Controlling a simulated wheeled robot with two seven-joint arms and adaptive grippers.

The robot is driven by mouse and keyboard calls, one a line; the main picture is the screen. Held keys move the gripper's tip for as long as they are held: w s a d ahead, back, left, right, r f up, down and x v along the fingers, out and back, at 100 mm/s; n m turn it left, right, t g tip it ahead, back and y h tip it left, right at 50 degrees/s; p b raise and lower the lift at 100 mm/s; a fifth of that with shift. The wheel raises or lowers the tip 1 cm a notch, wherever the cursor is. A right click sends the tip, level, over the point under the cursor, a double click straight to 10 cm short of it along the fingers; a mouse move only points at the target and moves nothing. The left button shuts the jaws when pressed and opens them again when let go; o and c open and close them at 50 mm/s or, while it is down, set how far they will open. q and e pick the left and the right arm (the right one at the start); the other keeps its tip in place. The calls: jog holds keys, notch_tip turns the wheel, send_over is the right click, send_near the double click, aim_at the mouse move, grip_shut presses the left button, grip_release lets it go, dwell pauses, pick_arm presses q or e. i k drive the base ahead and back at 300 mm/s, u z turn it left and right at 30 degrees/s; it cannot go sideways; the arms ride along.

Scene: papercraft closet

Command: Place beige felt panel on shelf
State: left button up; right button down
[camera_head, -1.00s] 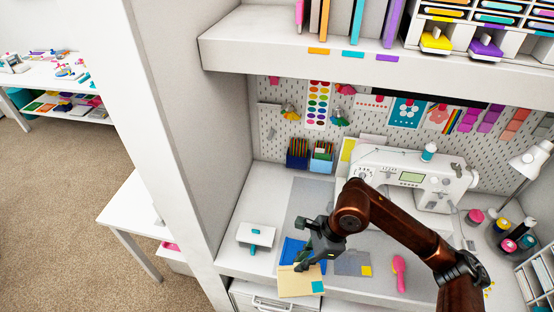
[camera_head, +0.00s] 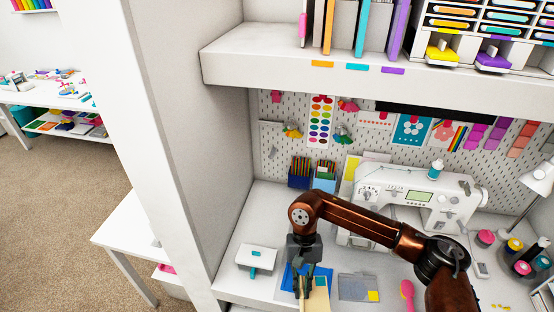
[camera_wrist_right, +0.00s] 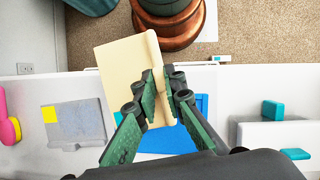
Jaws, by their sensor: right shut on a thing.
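The beige felt panel (camera_head: 319,297) is at the front edge of the desk in the head view, cut off by the bottom of the frame. My right gripper (camera_head: 303,290) is shut on it. In the right wrist view the panel (camera_wrist_right: 122,68) is pinched near one edge between the fingers (camera_wrist_right: 165,88) and sticks out past the desk's front edge over the floor. A blue panel (camera_wrist_right: 183,138) lies on the desk below the gripper. A white shelf (camera_head: 400,85) with upright books runs above the desk. My left gripper is not in view.
A grey panel with a yellow tab (camera_head: 357,287) and a pink tool (camera_head: 407,293) lie to the right. A white-and-teal item (camera_head: 256,258) stands to the left. A sewing machine (camera_head: 410,195) is behind the arm. Stamps (camera_head: 442,54) and an organizer fill the shelf's right part.

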aim_at(248, 50)
jog(key=z, duration=2.5)
jog(key=k, duration=2.3)
jog(key=u, duration=1.9)
